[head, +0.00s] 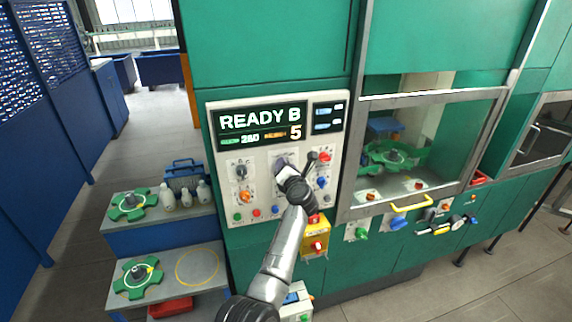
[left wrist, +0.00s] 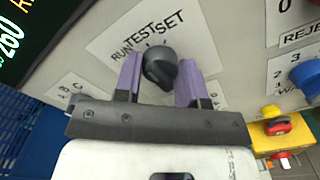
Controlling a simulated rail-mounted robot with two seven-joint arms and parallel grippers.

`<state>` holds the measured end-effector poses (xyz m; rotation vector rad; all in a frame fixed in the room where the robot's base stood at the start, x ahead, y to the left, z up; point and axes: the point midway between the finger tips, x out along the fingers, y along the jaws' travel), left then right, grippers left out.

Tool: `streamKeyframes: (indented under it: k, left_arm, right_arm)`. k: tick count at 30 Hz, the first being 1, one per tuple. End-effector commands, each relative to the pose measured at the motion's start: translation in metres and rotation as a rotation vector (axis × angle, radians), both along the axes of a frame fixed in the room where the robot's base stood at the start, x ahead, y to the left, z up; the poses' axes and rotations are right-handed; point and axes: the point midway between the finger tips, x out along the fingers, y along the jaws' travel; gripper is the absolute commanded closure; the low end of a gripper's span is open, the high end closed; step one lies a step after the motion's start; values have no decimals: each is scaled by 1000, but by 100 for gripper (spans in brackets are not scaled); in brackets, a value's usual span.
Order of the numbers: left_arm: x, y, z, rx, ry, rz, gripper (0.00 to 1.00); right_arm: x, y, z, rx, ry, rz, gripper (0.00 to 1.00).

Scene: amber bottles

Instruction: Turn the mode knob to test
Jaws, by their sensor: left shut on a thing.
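The mode knob (left wrist: 160,68) is a dark round knob on the pale panel in the left wrist view, under a label reading RUN, TEST, SET. Its upper end lies below the word TEST, but I cannot tell its exact setting. My left gripper (left wrist: 161,82) is shut on the knob, one purple finger on each side. In the head view my left gripper (head: 284,168) reaches up to the middle of the control panel (head: 262,215) and mostly hides the knob. My right gripper is not in view.
The display (head: 262,122) reads READY B, with a 5 at lower right. Other knobs, including an orange one (head: 245,196) and a blue one (left wrist: 306,76), flank the gripper. A yellow box with a red knob (head: 316,244) sits below the panel. Shelves with bottles (head: 186,197) stand left.

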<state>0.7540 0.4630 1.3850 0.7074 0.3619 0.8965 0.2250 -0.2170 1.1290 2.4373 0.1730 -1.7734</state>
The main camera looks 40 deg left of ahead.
Motion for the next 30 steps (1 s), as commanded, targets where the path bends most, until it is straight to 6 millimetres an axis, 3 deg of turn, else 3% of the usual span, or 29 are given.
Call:
streamKeyframes:
  k: [15, 16, 18, 24, 30]
  left_arm:
    - [0, 0, 0, 12, 16, 0, 87]
    - [0, 0, 0, 11, 17, -1, 62]
    - [0, 0, 0, 12, 16, 0, 55]
    - [0, 0, 0, 12, 16, 0, 38]
    - [0, 0, 0, 11, 15, 0, 38]
  right_arm:
    - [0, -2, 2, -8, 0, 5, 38]
    - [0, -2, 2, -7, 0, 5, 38]
    - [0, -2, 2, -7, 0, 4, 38]
    - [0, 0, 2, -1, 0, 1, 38]
    - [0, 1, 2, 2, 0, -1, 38]
